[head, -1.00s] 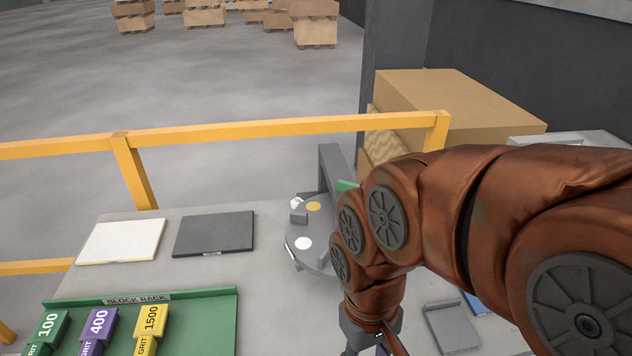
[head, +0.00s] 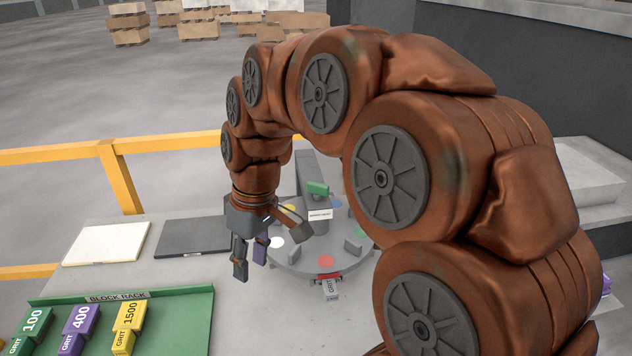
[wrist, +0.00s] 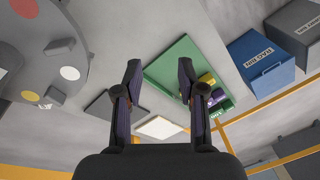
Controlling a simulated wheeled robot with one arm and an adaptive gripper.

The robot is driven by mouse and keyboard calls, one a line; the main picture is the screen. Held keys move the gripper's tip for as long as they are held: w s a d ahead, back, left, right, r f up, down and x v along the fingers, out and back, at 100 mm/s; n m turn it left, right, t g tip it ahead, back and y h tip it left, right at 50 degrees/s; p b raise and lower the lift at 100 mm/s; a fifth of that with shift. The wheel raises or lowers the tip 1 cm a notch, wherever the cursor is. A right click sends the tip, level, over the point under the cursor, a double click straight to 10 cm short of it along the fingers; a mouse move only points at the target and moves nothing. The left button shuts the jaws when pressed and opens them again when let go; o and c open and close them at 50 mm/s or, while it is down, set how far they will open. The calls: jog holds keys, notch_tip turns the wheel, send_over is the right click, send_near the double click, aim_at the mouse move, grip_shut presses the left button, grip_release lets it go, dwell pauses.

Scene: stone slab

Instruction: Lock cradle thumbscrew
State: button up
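A round grey disc (head: 275,262) with coloured dots stands on the slab, partly hidden behind my arm. At its front edge is a small red bar (head: 329,277) with a pale labelled block (head: 331,290) below it. I cannot tell which part is the thumbscrew. My gripper (head: 250,262) points down in front of the disc's left side, apart from the bar. In the wrist view my gripper (wrist: 160,82) is open and empty, with the disc (wrist: 38,75) at upper left.
A green block rack (head: 180,300) with grit blocks is at the front left. A white plate (head: 106,244) and a dark plate (head: 190,238) lie behind it. A yellow rail (head: 175,145) runs behind the slab. The wrist view shows a blue bin (wrist: 262,62) and a grey bin (wrist: 297,35).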

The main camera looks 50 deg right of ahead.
jog(key=w+d+r+t, duration=0.1)
jog(key=w+d+r, duration=0.15)
jog(key=d, duration=0.45)
jog(key=w+d+r+t, duration=0.1)
jog(key=w+d+r, duration=0.1)
jog(key=w+d, duration=0.3)
jog(key=n+t, duration=0.1)
jog(key=t, duration=0.1)
send_near(319, 184)
jog(key=f, duration=0.2)
jog(key=shift+w+p+x, duration=0.2)
jog(key=shift+p+x, duration=0.65)
jog(key=shift+x, duration=1.1)
jog(key=shift+w+p+x, duration=0.15)
jog(key=shift+p+x, duration=0.65)
jog(key=shift+x, duration=1.15)
jog(key=shift+a+r, duration=0.15)
jog(key=shift+r, duration=0.05)
jog(key=shift+c, duration=0.4)
grip_shut()
